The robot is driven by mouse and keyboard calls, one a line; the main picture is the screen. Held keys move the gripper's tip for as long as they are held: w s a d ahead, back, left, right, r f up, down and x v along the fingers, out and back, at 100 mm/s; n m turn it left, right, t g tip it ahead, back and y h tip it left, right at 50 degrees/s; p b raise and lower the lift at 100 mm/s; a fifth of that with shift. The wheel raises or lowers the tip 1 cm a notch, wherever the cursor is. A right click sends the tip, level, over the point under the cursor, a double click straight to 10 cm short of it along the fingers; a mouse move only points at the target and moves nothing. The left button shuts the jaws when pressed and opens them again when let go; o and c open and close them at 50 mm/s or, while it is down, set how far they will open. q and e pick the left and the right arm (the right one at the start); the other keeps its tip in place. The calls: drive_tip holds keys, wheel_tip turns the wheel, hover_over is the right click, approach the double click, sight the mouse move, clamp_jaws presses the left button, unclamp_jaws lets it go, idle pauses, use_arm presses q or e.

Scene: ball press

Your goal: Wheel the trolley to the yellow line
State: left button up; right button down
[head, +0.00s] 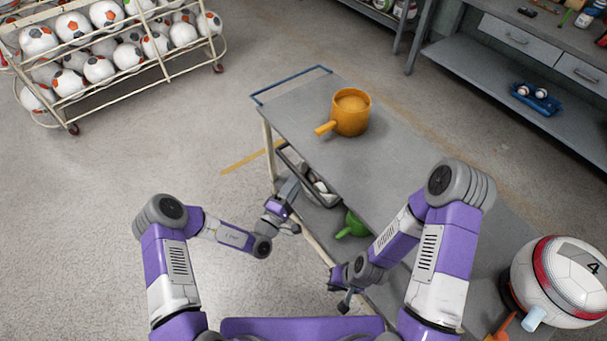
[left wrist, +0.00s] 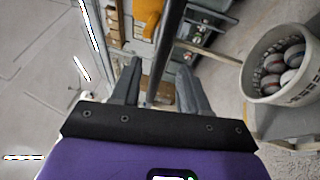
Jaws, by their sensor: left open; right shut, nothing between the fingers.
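The grey trolley (head: 300,110) stands at centre right, with a blue handle rail (head: 290,84) at its far end and a pale corner post (head: 267,142). The yellow line (head: 251,157) lies on the floor just left of the trolley and is partly hidden by it. My left gripper (head: 293,207) is open at the trolley's left side. In the left wrist view, a dark grey bar (left wrist: 170,40) runs between its spread fingers; contact cannot be told. My right gripper (head: 345,300) is shut and empty, low by the trolley's near left side.
An orange pot (head: 351,112) stands on the trolley top, and a green item (head: 354,224) sits on the lower shelf. A white ball-shaped machine (head: 557,280) is at lower right. A ball rack (head: 110,60) stands upper left, a workbench (head: 520,85) upper right. The left floor is clear.

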use_arm(q)
drive_tip(key=b+x, duration=0.1)
drive_tip(key=x, duration=0.5)
drive_tip(key=shift+d, duration=0.15)
drive_tip(key=shift+w, duration=0.15)
drive_tip(key=shift+r, duration=0.2)
clamp_jaws()
